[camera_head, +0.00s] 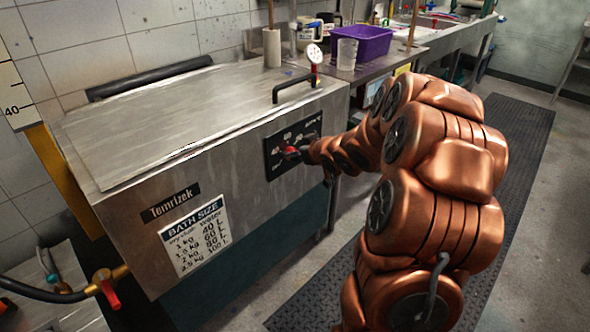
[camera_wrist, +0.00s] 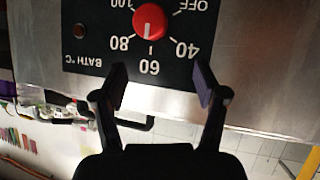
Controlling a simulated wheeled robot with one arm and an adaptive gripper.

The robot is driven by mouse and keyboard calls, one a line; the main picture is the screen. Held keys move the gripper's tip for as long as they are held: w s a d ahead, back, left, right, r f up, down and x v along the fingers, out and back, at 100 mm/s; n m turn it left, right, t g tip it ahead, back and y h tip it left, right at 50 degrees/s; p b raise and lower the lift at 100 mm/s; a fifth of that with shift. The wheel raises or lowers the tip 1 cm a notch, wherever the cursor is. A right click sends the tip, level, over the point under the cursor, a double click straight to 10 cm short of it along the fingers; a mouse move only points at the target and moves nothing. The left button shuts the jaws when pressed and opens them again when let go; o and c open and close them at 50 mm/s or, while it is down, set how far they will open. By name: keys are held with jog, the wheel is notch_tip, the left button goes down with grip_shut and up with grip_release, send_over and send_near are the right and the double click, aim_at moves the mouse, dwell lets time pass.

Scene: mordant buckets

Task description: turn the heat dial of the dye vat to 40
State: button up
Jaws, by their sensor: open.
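The dye vat (camera_head: 165,190) is a steel box with a closed lid. Its black dial panel (camera_head: 272,163) is on the front, towards the right end. The red heat dial (camera_wrist: 150,21) shows upside down in the wrist view, with OFF, 40, 60, 80 and 100 around it. Its white mark appears to point at 60. In the head view the dial (camera_head: 290,150) is partly hidden by my gripper (camera_head: 307,153).
A black lid handle (camera_head: 294,87) and a round gauge (camera_head: 314,54) are above the panel. A red-handled valve (camera_head: 108,292) is at the lower left. A purple bin (camera_head: 362,43) stands on the counter behind. A dark floor mat (camera_head: 508,140) runs along the right.

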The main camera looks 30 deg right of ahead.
jog(key=shift+d+f+n+t+y+b, duration=0.6)
jog(key=shift+d+f+t+y+b, duration=1.6)
jog(key=shift+f+b, duration=1.05)
jog(key=x, duration=0.6)
jog(key=shift+a+t, duration=0.35)
jog(key=shift+t, duration=0.05)
jog(key=c, duration=1.1)
